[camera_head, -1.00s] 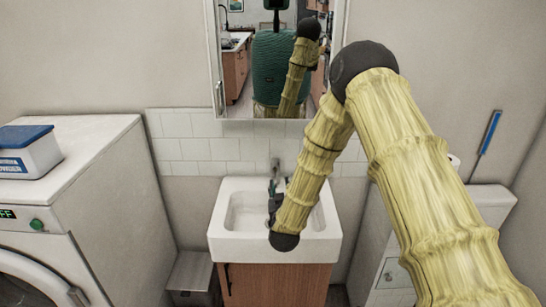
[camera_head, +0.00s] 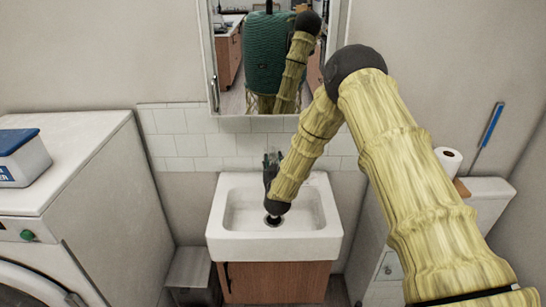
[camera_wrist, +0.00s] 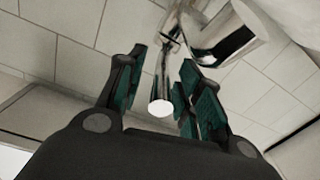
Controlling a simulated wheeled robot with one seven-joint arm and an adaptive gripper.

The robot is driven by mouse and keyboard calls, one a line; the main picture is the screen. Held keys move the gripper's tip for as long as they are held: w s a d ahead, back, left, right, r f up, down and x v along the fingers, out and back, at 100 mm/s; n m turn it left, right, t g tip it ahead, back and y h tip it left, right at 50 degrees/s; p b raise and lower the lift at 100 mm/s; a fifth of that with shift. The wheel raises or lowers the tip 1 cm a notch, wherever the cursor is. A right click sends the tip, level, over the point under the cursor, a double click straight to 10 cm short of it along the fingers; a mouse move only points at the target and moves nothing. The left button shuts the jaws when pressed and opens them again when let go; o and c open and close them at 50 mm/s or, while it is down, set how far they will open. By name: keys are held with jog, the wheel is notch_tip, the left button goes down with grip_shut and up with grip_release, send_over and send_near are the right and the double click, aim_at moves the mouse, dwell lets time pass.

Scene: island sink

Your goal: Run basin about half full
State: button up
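The white basin (camera_head: 232,243) stands against the tiled wall in the head view. Its floor looks pale, and I cannot make out any water in it. My gripper (camera_head: 272,160) is at the back of the basin, by the wall, and hides the tap in that view. In the wrist view my gripper (camera_wrist: 163,90) is open, with teal pads on both fingers. A chrome tap lever (camera_wrist: 160,107) with a round bright end shows between the fingers, with a gap on both sides. The chrome tap body (camera_wrist: 225,38) is above and to the right.
A mirror cabinet (camera_head: 228,113) hangs above the basin. A white washing machine (camera_head: 60,175) with a blue-lidded box (camera_head: 22,165) is on the left. A grey bin (camera_head: 190,270) stands beside the wooden cabinet (camera_head: 290,283). A toilet roll (camera_head: 448,158) is on the right.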

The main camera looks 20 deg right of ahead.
jog(key=shift+x, duration=1)
jog(key=shift+a, duration=0.1)
